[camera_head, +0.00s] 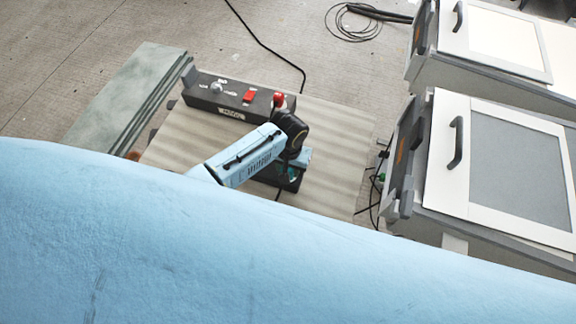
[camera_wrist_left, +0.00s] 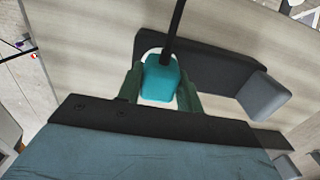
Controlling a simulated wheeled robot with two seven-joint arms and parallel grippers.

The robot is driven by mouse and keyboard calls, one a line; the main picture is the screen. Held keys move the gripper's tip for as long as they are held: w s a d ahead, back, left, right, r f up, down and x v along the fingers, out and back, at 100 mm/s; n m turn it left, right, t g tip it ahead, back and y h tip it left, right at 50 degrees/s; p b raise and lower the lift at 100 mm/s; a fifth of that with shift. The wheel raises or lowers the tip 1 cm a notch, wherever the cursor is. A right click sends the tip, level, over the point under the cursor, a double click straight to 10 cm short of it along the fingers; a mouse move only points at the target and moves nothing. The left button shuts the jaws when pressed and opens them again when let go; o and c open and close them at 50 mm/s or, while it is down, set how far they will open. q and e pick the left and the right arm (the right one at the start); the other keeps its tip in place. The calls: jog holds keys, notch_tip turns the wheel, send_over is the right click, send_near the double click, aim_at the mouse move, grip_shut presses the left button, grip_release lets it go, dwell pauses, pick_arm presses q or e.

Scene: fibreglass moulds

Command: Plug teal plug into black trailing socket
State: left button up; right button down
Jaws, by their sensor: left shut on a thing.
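The teal plug (camera_wrist_left: 160,80) is between the dark green fingers of my left gripper (camera_wrist_left: 160,92) in the left wrist view, with a black cable running up from it. The left gripper is shut on it. In the head view, my left gripper (camera_head: 291,172) is low over the board, near a dark object (camera_head: 267,176) that the arm partly covers. A dark elongated body (camera_wrist_left: 205,66) lies beyond the plug in the wrist view. I cannot tell for certain which dark body is the black trailing socket; the plug looks apart from any socket opening. My right gripper is not in view.
A dark control box (camera_head: 215,98) with a red switch and red knob stands on the board (camera_head: 335,130). Grey slabs (camera_head: 125,95) lie at left. White-and-grey cases (camera_head: 450,185) stand at right, with loose cables beside. A large pale-blue surface hides the lower head view.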

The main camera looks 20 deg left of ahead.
pick_arm(q)
jog(key=shift+f, duration=0.3)
jog(key=o, duration=1)
notch_tip(320, 180, up, 14)
jog(key=shift+f+p, duration=0.25)
jog(key=shift+p, duration=1)
